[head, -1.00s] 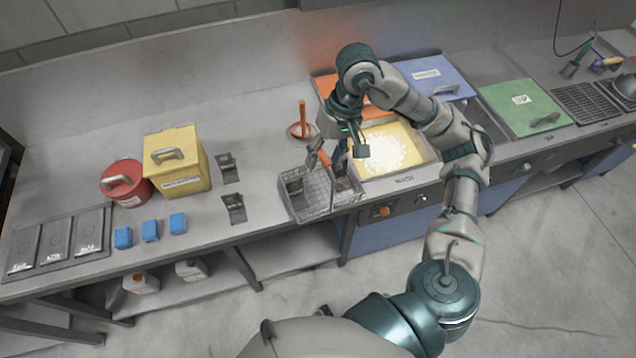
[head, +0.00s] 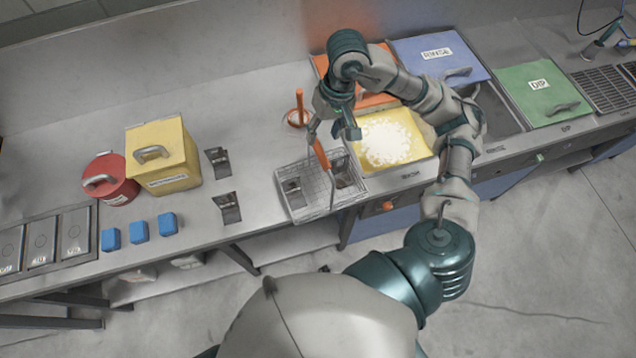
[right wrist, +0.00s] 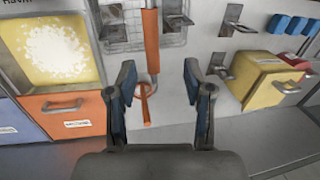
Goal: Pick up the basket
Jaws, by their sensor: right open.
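The wire basket (head: 322,207) stands at the front edge of the steel counter, with dark metal pieces showing inside it. Its orange handle (head: 321,154) slants up toward my right gripper (head: 331,130). In the right wrist view the basket mesh (right wrist: 172,33) is at the top, and the handle (right wrist: 151,42) runs down toward the space between the fingers. My right gripper (right wrist: 159,84) is open there and holds nothing. My left gripper is out of view.
A thin orange-handled ring tool (head: 299,104) stands behind the basket. A yellow-rimmed basin (head: 427,150) lies to the right. Dark brackets (head: 228,207), a yellow box (head: 174,160), a red pot (head: 124,190) and blue blocks (head: 139,231) are left. Bare counter (head: 245,120) lies behind the brackets.

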